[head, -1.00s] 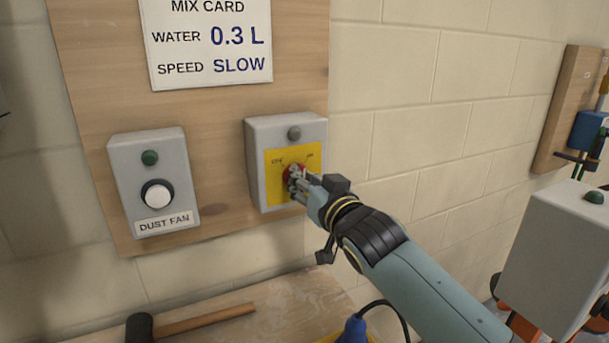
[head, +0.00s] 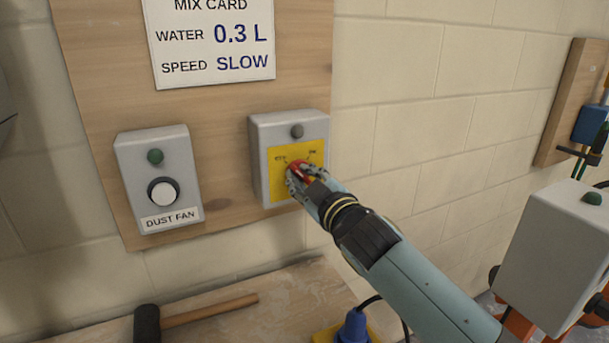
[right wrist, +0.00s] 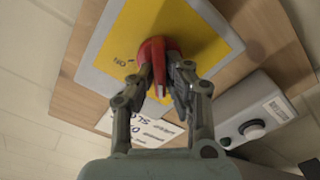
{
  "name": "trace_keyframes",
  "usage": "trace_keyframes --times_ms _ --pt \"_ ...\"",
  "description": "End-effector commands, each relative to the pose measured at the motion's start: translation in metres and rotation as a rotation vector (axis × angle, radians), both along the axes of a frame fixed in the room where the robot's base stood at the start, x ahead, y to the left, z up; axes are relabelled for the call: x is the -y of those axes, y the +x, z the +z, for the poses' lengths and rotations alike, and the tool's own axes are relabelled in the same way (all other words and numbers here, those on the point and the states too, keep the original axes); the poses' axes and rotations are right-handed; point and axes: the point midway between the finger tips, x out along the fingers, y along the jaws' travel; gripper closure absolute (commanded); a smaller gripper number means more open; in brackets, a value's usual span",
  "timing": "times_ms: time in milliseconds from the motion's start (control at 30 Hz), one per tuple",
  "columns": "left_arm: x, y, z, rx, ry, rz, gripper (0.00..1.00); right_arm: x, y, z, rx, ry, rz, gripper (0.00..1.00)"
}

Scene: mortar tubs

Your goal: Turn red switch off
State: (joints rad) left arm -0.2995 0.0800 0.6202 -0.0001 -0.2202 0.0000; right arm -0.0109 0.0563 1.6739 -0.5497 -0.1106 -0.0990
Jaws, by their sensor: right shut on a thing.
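The red switch (head: 301,171) is a rotary knob on the yellow plate (head: 278,186) of a grey box (head: 257,160). My right gripper (head: 298,177) is shut on the knob, with its arm reaching in from the lower right. In the right wrist view, the two fingers (right wrist: 162,88) sit on either side of the knob's red grip (right wrist: 153,52), and a white mark shows between them. The word ON reads upside down on the plate to the left of the knob there. The other label is hidden by the fingers in that view. My left gripper is not in view.
A dust fan box (head: 158,180) with a white button is to the left on the wooden board (head: 225,125), under a mix card (head: 214,45). A mallet (head: 190,316) lies on the bench below. Another grey box (head: 555,262) stands at right.

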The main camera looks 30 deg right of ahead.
Motion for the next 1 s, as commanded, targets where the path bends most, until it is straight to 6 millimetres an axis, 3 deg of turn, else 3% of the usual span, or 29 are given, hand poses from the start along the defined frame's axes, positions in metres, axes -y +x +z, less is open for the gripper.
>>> trace_keyframes --times_ms 767,800,933,1000 --pt "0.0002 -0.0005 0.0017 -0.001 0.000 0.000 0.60 -0.0005 -0.0002 -0.0013 -0.007 -0.101 0.000 1.00" --pt "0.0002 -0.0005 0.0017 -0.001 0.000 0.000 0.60 -0.0005 -0.0002 -0.0013 -0.007 -0.101 0.000 0.84" --pt "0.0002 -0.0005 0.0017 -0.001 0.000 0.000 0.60 -0.0005 -0.0001 -0.0012 -0.007 -0.100 0.000 0.67" --pt "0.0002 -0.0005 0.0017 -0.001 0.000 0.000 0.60 -0.0004 -0.0001 -0.0010 -0.006 -0.099 -0.001 0.65"
